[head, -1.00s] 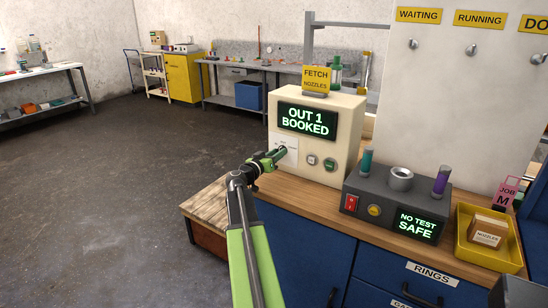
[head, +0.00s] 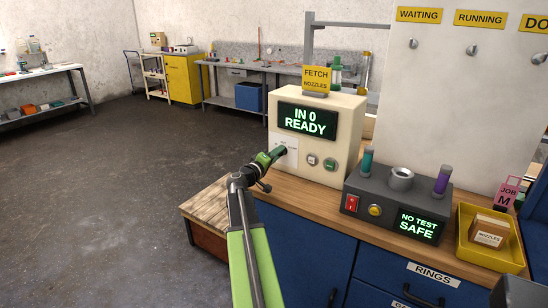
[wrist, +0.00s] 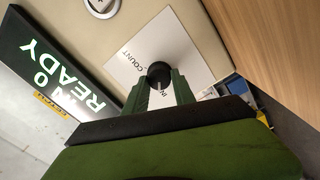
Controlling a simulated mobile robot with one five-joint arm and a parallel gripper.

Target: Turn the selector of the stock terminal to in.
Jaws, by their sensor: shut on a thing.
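The stock terminal (head: 344,159) is a cream box on the wooden bench. Its screen (head: 307,121) reads "IN 0 READY". The selector (wrist: 160,74) is a dark round knob on a white plate (wrist: 178,42) marked "COUNT" and "IN" in the wrist view. My gripper (head: 279,151) is at the left of the terminal's front face, shut on the selector, with a finger on each side of the knob. In the head view the gripper hides the selector.
A dark grey tester (head: 385,205) with tubes stands to the right on the bench. A yellow tray (head: 489,252) with a nozzles box (head: 489,229) is beyond it. Open floor lies to the left.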

